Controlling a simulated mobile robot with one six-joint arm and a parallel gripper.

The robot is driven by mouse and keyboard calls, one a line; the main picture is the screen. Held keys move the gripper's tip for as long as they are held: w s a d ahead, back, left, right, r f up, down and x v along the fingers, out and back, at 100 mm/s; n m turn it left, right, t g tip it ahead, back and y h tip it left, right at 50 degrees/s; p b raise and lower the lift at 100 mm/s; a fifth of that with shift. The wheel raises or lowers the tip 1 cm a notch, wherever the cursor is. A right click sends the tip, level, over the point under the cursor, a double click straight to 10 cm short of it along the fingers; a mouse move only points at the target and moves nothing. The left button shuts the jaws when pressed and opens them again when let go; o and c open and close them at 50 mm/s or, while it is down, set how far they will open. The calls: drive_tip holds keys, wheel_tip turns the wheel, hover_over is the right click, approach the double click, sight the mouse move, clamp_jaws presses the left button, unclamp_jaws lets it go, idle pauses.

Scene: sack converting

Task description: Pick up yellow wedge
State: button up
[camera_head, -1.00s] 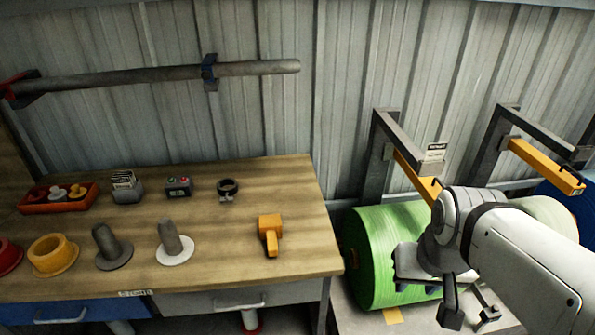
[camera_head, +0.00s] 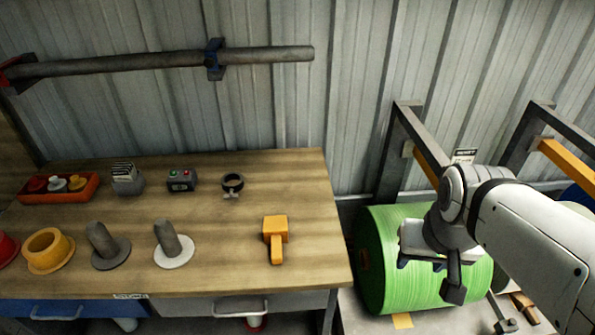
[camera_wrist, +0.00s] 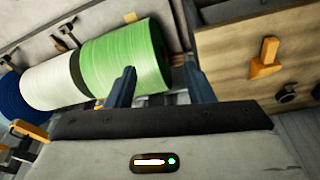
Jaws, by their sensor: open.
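The yellow wedge (camera_head: 275,238), a blocky orange-yellow piece with a narrower part like a handle, lies on the wooden bench near its right end. It also shows in the wrist view (camera_wrist: 266,58), at the upper right, beyond my right finger. My gripper (camera_head: 432,270) is to the right of the bench, in front of the green roll, well apart from the wedge. In the wrist view the two fingers of my gripper (camera_wrist: 160,86) stand apart with nothing held between them.
The bench (camera_head: 225,255) carries a black ring clamp (camera_head: 232,184), a button box (camera_head: 181,180), two grey pegs on round bases and a yellow ring cup (camera_head: 48,249). A large green roll (camera_head: 378,265) stands right of the bench. Bench surface around the wedge is clear.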

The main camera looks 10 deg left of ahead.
drive_tip(key=o, duration=0.6)
drive_tip(key=w+a+f+n+b, duration=0.1)
drive_tip(key=w+a+f+b, duration=0.3)
drive_tip(key=w+a, duration=0.7)
wheel_tip(320, 180, down, 2)
drive_tip(key=shift+f+n+t+b, duration=0.1)
drive_tip(key=shift+n+t+b, duration=0.2)
drive_tip(key=shift+b, duration=0.1)
drive_tip(key=shift+o, duration=1)
drive_tip(key=w+a+f+b, duration=0.2)
drive_tip(key=w+a+f, duration=0.1)
drive_tip(key=a, duration=0.6)
drive_tip(key=shift+w+a+f+n+t, duration=0.15)
drive_tip(key=shift+w+f+n+t, duration=0.15)
drive_tip(key=shift+f, duration=0.2)
drive_tip(key=y+b, duration=0.1)
drive_tip(key=b, duration=0.1)
hover_over(275, 231)
drive_tip(key=s+d, duration=0.1)
drive_tip(key=s, duration=0.1)
drive_tip(key=f, duration=0.3)
drive_tip(key=shift+w+d+f+n, duration=0.2)
drive_tip(key=shift+f+n, duration=0.1)
drive_tip(key=shift+f, duration=0.05)
drive_tip(key=shift+a+x, duration=0.2)
drive_tip(key=shift+x, duration=1.8)
drive_tip(key=shift+a+x, duration=0.2)
drive_tip(key=shift+x, duration=1.8)
